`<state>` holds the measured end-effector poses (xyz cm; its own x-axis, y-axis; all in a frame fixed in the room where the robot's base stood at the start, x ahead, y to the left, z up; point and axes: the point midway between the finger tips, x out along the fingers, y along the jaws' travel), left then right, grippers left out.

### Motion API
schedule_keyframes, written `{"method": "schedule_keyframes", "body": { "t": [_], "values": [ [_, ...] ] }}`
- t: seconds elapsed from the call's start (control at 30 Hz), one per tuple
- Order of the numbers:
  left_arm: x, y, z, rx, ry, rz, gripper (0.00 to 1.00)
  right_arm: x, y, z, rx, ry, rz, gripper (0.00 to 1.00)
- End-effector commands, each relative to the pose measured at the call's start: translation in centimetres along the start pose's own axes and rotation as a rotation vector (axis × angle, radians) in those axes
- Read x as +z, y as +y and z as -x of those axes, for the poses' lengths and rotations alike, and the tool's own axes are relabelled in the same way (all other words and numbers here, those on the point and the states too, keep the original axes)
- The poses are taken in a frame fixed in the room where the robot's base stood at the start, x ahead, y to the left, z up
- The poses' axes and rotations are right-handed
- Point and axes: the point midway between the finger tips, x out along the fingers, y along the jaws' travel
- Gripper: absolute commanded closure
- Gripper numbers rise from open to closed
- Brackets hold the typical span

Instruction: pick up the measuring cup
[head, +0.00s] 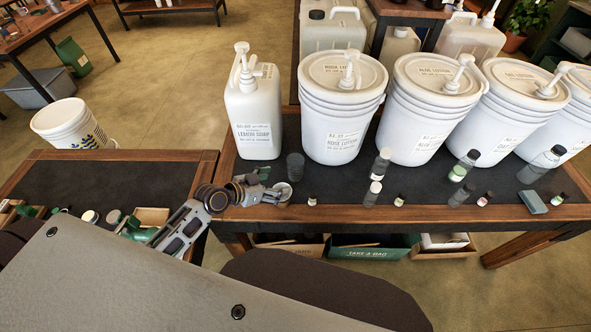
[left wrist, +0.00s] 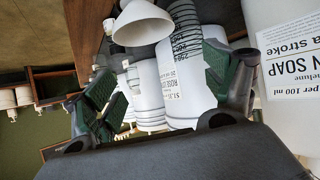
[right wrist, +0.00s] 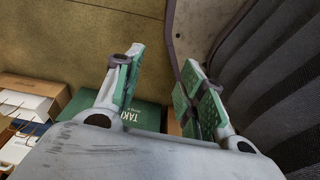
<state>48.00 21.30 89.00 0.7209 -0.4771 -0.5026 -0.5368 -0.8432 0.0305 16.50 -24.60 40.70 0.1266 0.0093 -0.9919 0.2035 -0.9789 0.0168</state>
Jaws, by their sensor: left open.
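The measuring cup (head: 295,166) is a small dark see-through cup, upright on the black mat between the soap jug and the first bucket. In the left wrist view it seems to be the clear piece with black graduation marks (left wrist: 186,42), beyond the finger gap and nearer the right finger. My left gripper (head: 262,184) is low over the table's front left edge, just left of and in front of the cup. Its green-padded fingers (left wrist: 163,82) are spread with nothing between them. My right gripper (right wrist: 166,85) is open and empty, seen only in the right wrist view.
The white soap pump jug (head: 254,110) stands behind my left gripper. A row of white pump buckets (head: 341,120) lines the table's back. Several small bottles (head: 378,165) stand to the right. A pale cone-shaped piece (left wrist: 140,24) shows near the cup. Boxes (right wrist: 28,105) lie below my right gripper.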

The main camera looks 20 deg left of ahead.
Motion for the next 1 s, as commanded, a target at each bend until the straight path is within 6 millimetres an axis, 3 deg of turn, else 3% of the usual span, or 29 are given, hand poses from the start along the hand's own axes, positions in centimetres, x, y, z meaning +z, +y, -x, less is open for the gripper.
{"method": "schedule_keyframes", "body": {
  "t": [0.2, 0.4, 0.6, 1.0],
  "values": [
    [-0.9, -2.4, 0.0, -0.031, 0.069, -0.003, 0.16, 4.9, -0.1, -1.9, -0.001, -0.022, 0.005, 0.6],
    [-1.5, -4.1, 0.1, -0.058, 0.118, -0.001, 0.16, 8.2, -0.1, -2.8, -0.002, -0.033, 0.008, 0.6],
    [-1.8, -4.8, 0.2, -0.069, 0.136, -0.001, 0.16, 9.4, -0.1, -3.0, -0.002, -0.036, 0.01, 0.6],
    [-1.8, -4.8, 0.0, -0.069, 0.136, 0.0, 0.16, 9.4, -0.1, -3.0, -0.002, -0.036, 0.01, 0.6]
  ]
}}
